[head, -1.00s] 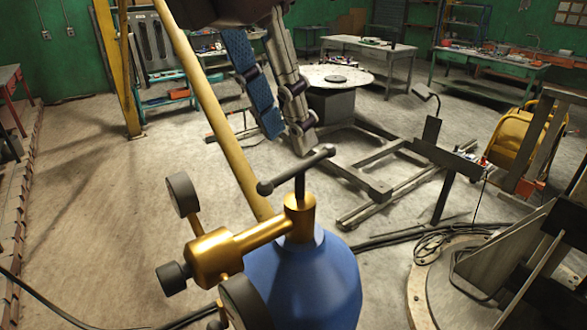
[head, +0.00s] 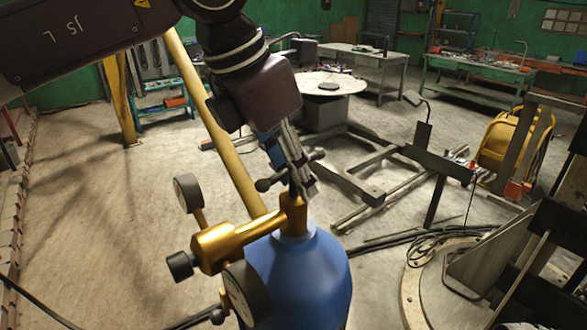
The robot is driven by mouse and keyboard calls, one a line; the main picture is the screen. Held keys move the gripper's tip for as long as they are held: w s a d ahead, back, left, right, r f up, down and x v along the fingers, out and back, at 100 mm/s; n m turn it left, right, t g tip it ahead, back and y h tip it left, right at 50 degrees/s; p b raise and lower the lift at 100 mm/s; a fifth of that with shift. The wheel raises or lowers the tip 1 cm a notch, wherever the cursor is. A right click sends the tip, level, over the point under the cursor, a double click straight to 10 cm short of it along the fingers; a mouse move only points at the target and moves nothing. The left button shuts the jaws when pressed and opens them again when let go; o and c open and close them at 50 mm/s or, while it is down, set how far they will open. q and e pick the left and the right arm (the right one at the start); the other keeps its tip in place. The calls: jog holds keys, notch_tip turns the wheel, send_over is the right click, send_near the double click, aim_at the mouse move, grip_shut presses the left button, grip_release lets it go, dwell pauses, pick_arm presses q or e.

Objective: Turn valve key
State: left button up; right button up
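The valve key is a dark T-handle (head: 264,185) with round ends, set on the brass valve (head: 291,214) at the top of a blue gas cylinder (head: 300,275). My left gripper (head: 301,187) has come down over the middle of the key. Its grey and blue fingers cover the centre of the crossbar and most of the stem, and both bar ends stick out beside them. The fingers look close together, but whether they press on the key is hidden. My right gripper is not in view.
The brass regulator (head: 225,245) carries two gauges, an upper one (head: 188,193) and a lower one (head: 247,294), close left of the key. A yellow pole (head: 222,135) stands behind the valve. A grey frame (head: 375,175) lies on the floor beyond. Open floor is at left.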

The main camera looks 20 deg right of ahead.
pick_arm(q)
jog(key=shift+w+f, duration=0.1)
jog(key=shift+w, duration=0.05)
jog(key=shift+d, duration=0.1)
grip_shut()
jog(key=shift+m+g, duration=0.4)
jog(key=shift+m, duration=0.6)
grip_release()
jog(key=v, duration=1.2)
